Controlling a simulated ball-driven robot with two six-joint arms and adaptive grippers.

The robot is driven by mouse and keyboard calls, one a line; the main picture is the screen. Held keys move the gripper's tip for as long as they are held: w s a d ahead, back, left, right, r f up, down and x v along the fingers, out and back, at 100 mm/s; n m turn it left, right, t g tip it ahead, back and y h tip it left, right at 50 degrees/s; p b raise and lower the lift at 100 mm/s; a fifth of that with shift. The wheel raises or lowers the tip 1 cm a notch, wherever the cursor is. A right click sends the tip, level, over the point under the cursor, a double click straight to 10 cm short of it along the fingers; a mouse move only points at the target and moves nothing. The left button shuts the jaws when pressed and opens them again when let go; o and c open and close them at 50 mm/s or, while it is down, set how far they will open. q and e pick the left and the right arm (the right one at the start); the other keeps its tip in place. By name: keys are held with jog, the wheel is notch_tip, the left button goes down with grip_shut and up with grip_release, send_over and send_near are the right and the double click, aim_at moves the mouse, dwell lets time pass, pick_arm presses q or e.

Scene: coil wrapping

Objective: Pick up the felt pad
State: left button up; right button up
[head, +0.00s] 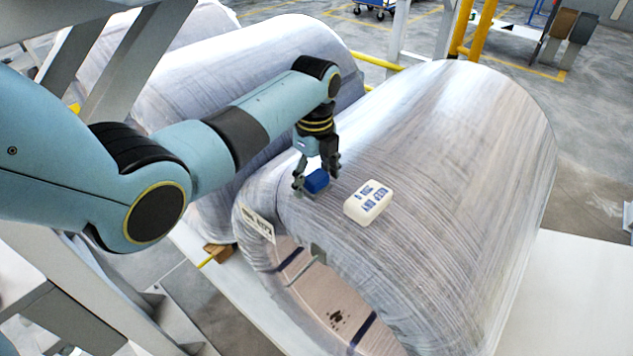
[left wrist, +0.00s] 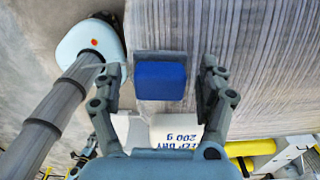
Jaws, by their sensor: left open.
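The felt pad (head: 317,181), seen as a blue block with a thin grey edge, rests on top of the wrapped coil (head: 450,150) near its front end. In the left wrist view the blue block (left wrist: 160,80) lies between the fingers, with a gap on both sides. My left gripper (head: 316,183) points down over it with its fingers spread on either side. The gripper is open and holds nothing. The fingers partly hide the pad in the head view. My right gripper does not show.
A white packet (head: 369,202) with blue print lies on the coil just right of the pad. It also shows in the left wrist view (left wrist: 178,134). A second wrapped coil (head: 235,65) stands behind at the left. The coil's top to the right is clear.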

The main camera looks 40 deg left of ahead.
aim_at(316, 174)
pick_arm(q)
jog(key=c, duration=1.2)
jog(key=shift+c, duration=0.2)
notch_tip(316, 174, up, 4)
jog(key=shift+w+r, duration=0.1)
jog(key=s+d+r+b, duration=0.1)
jog(key=s+d+r, duration=0.3)
jog(key=d+r, duration=0.3)
jog(key=d, duration=0.4)
jog(key=shift+s+b, duration=0.15)
jog(key=shift+b, duration=0.15)
